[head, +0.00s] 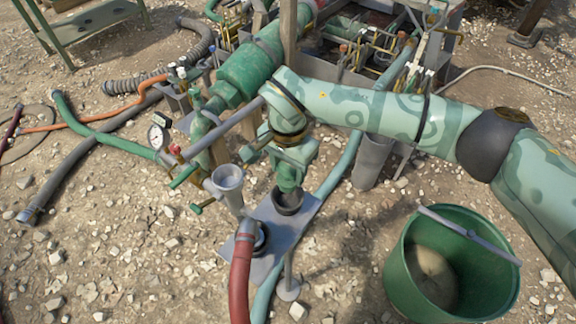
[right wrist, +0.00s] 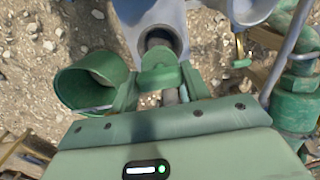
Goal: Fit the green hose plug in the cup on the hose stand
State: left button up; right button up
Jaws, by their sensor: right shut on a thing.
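My right gripper (head: 290,172) points down over this cup. It is shut on the green hose plug (right wrist: 160,77), which sits between the fingers at the cup's mouth. Part of the opening still shows beside the plug. I cannot tell whether the plug's tip is inside. My left gripper is not in view.
A red hose (head: 241,275) ends in another fitting on the stand's near side. A grey funnel (head: 228,182) stands close on the left. A green bucket (head: 395,275) stands at the right. Pipes, valves and a gauge (head: 157,137) crowd the back; gravel lies open at front left.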

aim_at(288, 181)
jog(key=shift+r, duration=0.1)
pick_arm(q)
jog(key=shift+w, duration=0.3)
pick_arm(e)
jog(key=shift+f, duration=0.4)
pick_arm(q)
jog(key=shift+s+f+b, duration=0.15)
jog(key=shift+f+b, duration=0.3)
pick_arm(e)
jog(key=shift+f, duration=1.2)
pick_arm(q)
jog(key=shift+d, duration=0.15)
pick_arm(e)
jog(key=shift+f, duration=0.15)
pick_arm(q)
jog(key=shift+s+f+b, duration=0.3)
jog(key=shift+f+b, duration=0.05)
jog(key=shift+b, duration=0.15)
pick_arm(e)
jog(key=shift+f, duration=1.1)
pick_arm(q)
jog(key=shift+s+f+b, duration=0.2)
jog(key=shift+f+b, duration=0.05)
jog(key=shift+b, duration=0.05)
pick_arm(e)
jog(key=shift+f, duration=0.95)
